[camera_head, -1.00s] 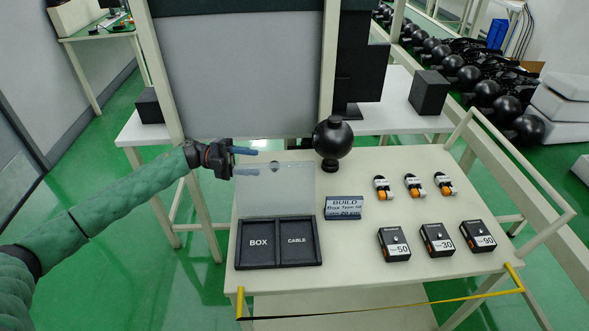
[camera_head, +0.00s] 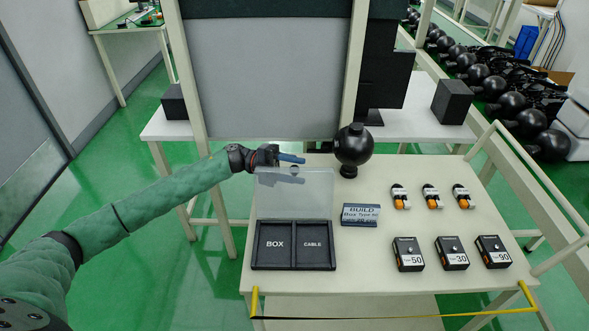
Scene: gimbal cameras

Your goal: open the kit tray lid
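The kit tray (camera_head: 292,268) is black, with compartments marked BOX and CABLE, and lies near the table's front left. Its clear lid (camera_head: 305,203) stands raised along the tray's back edge, with a small dark spot at its top. My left gripper (camera_head: 290,168) is at the lid's upper left, fingers pointing right. One finger shows above the lid's top edge, and the other shows faintly through the clear lid. The fingers are apart. Whether they touch the lid, I cannot tell. My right gripper is not in view.
A BUILD sign (camera_head: 360,215) stands right of the tray. Several small orange-tipped items (camera_head: 431,197) and several black boxes (camera_head: 452,253) sit farther right. A black sphere (camera_head: 353,146) stands behind the sign. A grey panel (camera_head: 270,80) rises behind the table.

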